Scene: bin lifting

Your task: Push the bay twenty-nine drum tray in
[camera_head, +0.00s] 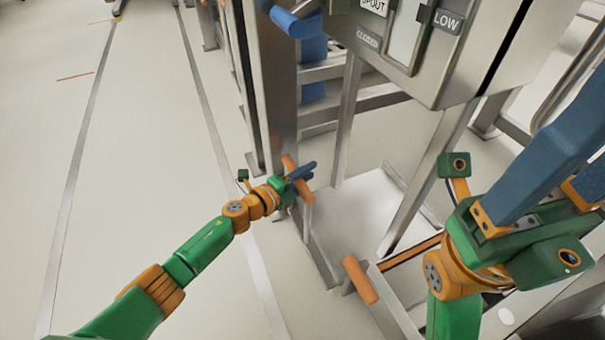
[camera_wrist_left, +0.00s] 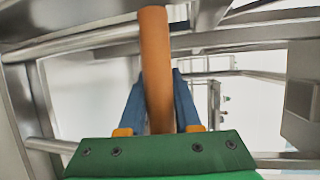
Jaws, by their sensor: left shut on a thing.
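My left gripper (camera_head: 300,172) is low beside the grey metal post. It is shut on an orange handle (camera_head: 303,188), which also shows upright between the blue fingers in the left wrist view (camera_wrist_left: 156,70). A pale tray (camera_head: 372,200) with a metal edge lies low in the frame behind this handle; I cannot tell how the handle joins it. A second orange handle (camera_head: 360,280) is nearer, at a metal rail. No bay number is readable. My right gripper (camera_head: 578,150) is at the right, its blue fingers running out of the picture, so its opening is unclear.
A steel unit (camera_head: 430,50) with "SPOUT" and "LOW" labels hangs over the tray. A blue-handled part (camera_head: 297,22) sits at its left. Metal posts (camera_head: 272,90) and slanted struts stand close around. The pale floor (camera_head: 140,130) at left is clear.

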